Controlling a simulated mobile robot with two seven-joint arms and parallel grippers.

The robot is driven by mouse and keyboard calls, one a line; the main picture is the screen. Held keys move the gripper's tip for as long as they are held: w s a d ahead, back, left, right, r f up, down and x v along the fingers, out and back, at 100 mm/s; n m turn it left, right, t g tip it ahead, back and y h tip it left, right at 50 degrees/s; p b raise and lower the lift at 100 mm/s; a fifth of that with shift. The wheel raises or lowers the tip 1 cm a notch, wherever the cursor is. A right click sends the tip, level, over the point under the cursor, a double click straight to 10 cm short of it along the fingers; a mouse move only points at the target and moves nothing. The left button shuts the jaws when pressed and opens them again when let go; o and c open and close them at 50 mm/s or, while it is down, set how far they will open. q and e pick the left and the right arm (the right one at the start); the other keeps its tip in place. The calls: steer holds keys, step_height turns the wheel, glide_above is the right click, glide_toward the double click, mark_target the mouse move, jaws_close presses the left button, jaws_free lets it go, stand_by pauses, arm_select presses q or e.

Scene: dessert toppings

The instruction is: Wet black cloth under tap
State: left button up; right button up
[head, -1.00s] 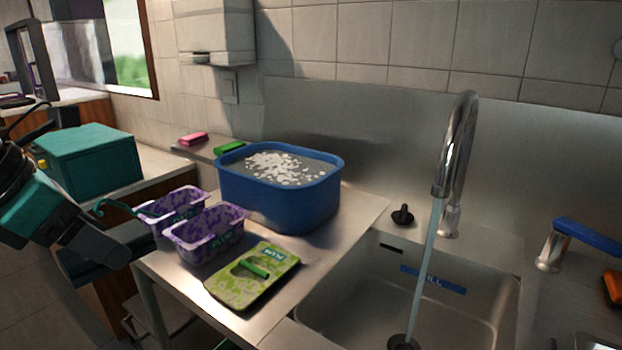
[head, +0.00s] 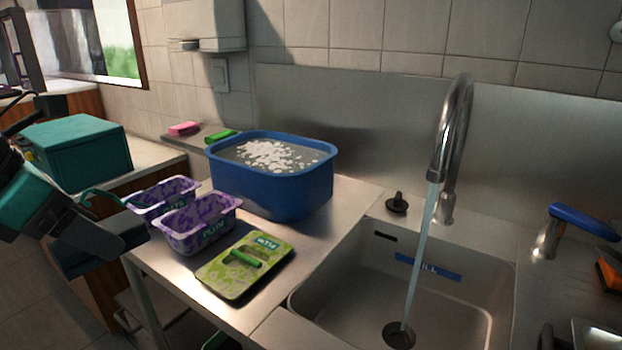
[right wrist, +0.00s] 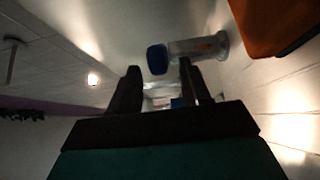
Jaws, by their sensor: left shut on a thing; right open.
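The chrome tap (head: 458,120) runs a stream of water (head: 416,260) into the steel sink (head: 345,275). Its blue lever (head: 583,222) is at the right. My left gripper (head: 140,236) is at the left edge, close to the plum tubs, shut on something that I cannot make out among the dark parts. I cannot pick out a black cloth in either view. My right gripper (right wrist: 160,78) is open in the right wrist view, with nothing seen held. A blue-ended metal piece (right wrist: 157,58), likely the lever, shows beyond its fingertips.
A blue basin (head: 290,195) of grey water stands on the counter. A black plug (head: 397,204) lies behind the sink. An orange thing (head: 608,272) is at the right edge.

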mark_target(584, 221)
steer(key=shift+w+a, duration=0.15)
steer(key=shift+w, duration=0.7)
steer(key=shift+w+a, duration=0.1)
steer(key=shift+w, duration=0.75)
steer(key=shift+c, duration=0.4)
jaws_close()
